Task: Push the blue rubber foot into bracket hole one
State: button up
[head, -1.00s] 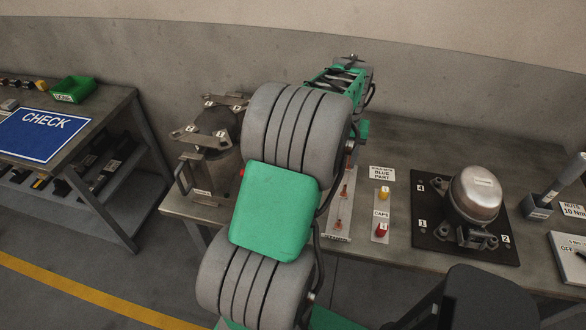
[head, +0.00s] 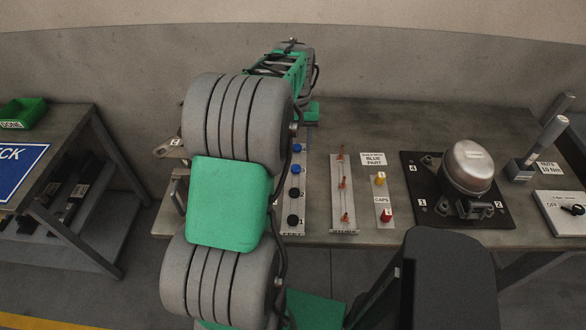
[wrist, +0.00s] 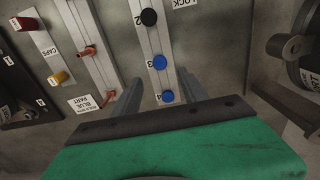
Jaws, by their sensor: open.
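Two blue rubber feet stand on the feet strip (head: 301,205) in the head view, a front one (head: 295,168) and a rear one (head: 297,148), behind two black feet. In the wrist view the blue feet show at the strip's numbered end, one by label 4 (wrist: 167,97) and one beside it (wrist: 158,61). My gripper (wrist: 159,76) is open and empty, its fingers on either side of the strip's end in the picture. Contact with a foot cannot be told.
A strip with orange-red pieces (head: 343,205) and a caps strip (head: 384,203) stand right of the feet. A dome-topped compressor (head: 468,166) sits on a black plate (head: 415,165).

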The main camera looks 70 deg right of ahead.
aim_at(296, 167)
notch_tip(296, 167, down, 9)
jog(key=b, duration=0.5)
jog(key=shift+r, duration=0.1)
dwell(0.9)
grip_shut()
dwell(0.5)
dwell(0.8)
jog(key=shift+r+p, duration=1.95)
jog(key=shift+r, duration=1.05)
